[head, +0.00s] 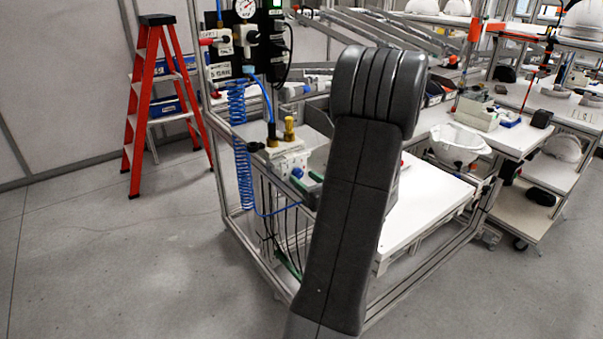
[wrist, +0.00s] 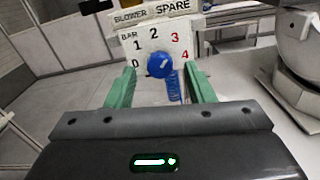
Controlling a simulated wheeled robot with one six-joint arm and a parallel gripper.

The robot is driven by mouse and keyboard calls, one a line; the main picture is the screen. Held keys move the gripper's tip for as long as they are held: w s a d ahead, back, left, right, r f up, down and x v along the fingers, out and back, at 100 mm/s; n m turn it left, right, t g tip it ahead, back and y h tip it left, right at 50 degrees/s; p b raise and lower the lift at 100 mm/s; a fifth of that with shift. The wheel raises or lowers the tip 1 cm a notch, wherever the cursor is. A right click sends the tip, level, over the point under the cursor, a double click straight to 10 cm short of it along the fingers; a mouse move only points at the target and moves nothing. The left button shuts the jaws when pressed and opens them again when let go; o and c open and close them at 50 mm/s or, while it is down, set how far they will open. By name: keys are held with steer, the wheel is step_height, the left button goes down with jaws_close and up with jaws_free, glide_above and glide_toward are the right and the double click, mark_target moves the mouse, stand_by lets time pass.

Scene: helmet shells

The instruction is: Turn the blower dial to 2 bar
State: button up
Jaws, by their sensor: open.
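The blue blower dial (wrist: 160,65) sits on a white plate (wrist: 153,42) in the wrist view. The plate is marked "BAR" with 0, 1, 2, 3 and 4 around the dial, the 3 and 4 in red. A pale mark on the dial's face appears to slant toward the upper right; I cannot tell exactly which number it points at. My gripper (wrist: 159,68) is open, its green fingers on either side of the dial in the picture, with nothing held. Contact with the dial is not visible.
A label reading "BLOWER" and "SPARE" (wrist: 152,13) is above the plate. In the head view a pressure gauge (head: 244,9), a blue coiled hose (head: 238,140) and brass fittings (head: 289,130) are left of my arm. A red stepladder (head: 137,110) stands at the left. Floor there is clear.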

steer(key=shift+w+a, duration=0.6)
steer(key=shift+w, duration=0.3)
steer(key=c, duration=1)
